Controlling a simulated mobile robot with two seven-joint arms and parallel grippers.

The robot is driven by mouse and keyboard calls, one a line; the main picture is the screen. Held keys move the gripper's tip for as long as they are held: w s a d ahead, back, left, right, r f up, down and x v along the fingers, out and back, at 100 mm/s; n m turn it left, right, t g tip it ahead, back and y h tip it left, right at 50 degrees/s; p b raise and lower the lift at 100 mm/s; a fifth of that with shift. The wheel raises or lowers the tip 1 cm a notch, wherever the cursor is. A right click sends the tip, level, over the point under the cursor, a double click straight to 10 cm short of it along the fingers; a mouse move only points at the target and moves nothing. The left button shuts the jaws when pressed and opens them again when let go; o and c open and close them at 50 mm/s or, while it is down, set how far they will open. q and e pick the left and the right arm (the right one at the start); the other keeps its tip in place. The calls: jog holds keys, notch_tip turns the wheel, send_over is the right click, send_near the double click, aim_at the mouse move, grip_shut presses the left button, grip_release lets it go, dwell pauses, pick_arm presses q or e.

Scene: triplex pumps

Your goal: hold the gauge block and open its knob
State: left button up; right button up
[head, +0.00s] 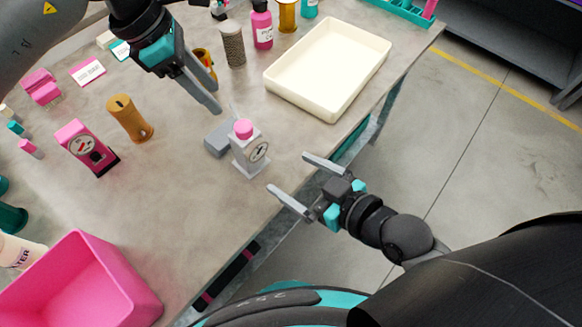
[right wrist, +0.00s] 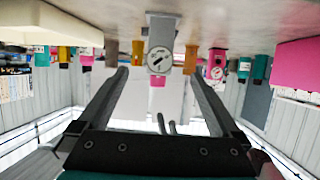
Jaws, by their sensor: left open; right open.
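The grey gauge block (head: 250,158) stands upright near the table's front edge, with a round dial on its face and a pink knob (head: 243,128) on top. In the right wrist view, which is upside down, the gauge block (right wrist: 161,40) and its pink knob (right wrist: 157,81) lie ahead between the fingers. My right gripper (head: 288,172) is open and empty, in front of the block at the table edge, apart from it. My left gripper (head: 216,97) is open and empty, above and behind the block to the left, its fingers pointing down toward it.
A grey box-like piece (head: 218,138) is close behind the gauge block. A pink gauge unit (head: 75,138) and an orange-brown spool (head: 128,118) stand to the left. A cream tray (head: 283,88) lies behind to the right. A pink bin (head: 85,262) is at the front left.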

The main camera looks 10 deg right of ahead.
aim_at(249, 149)
jog(key=x, duration=1.5)
jog(key=shift+w+a+r, duration=0.1)
jog(key=shift+a+r, duration=0.05)
grip_shut()
dwell(0.5)
pick_arm(q)
jog(key=shift+o, duration=0.4)
